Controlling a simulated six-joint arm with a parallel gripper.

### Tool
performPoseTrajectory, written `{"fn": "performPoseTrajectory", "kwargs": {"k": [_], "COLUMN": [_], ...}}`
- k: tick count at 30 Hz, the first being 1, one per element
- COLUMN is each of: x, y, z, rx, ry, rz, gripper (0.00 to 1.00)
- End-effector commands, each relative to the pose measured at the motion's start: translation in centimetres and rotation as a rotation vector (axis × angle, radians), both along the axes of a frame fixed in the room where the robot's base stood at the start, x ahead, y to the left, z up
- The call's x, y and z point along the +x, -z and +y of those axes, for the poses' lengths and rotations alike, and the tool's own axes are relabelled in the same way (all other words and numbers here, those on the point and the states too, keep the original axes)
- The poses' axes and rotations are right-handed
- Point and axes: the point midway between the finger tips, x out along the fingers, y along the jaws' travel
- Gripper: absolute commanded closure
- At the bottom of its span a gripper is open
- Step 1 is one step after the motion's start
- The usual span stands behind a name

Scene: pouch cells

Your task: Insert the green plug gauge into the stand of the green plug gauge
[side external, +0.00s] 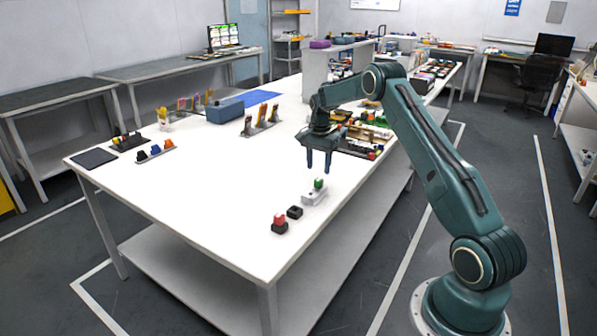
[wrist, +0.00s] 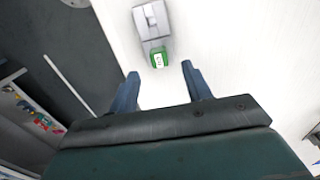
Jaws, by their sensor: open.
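The green plug gauge (side external: 318,183) stands upright on a light grey block (side external: 311,199) near the table's front edge. In the wrist view the green gauge (wrist: 158,59) shows its top with a white label, at one end of the grey block (wrist: 151,19). My gripper (side external: 318,169) is open and empty, pointing down just above the green gauge. In the wrist view its fingertips (wrist: 160,69) lie on either side of the gauge, apart from it. A small black stand (side external: 295,212) sits in front of the grey block, with no gauge seen in it.
A blue-grey box (side external: 225,110), tool racks (side external: 262,119) and a tray of parts (side external: 362,140) stand farther back. The middle of the white table (side external: 200,190) is clear.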

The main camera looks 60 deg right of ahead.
Motion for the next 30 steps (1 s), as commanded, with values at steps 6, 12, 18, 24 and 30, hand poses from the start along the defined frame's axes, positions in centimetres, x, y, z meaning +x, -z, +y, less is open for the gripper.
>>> {"fn": "performPoseTrajectory", "kwargs": {"k": [6,12,18,24,30], "x": [-0.2,-0.2,-0.2,-0.2,-0.2], "y": [2.3,4.3,4.9,4.8,4.8], "z": [-0.1,-0.2,-0.2,-0.2,-0.2], "rx": [0.003,0.002,0.000,0.000,0.000], "ry": [0.001,0.000,0.000,0.000,0.000], "rz": [0.004,0.003,0.000,0.001,0.001], "gripper": [0.51,0.51,0.51,0.51,0.51]}}
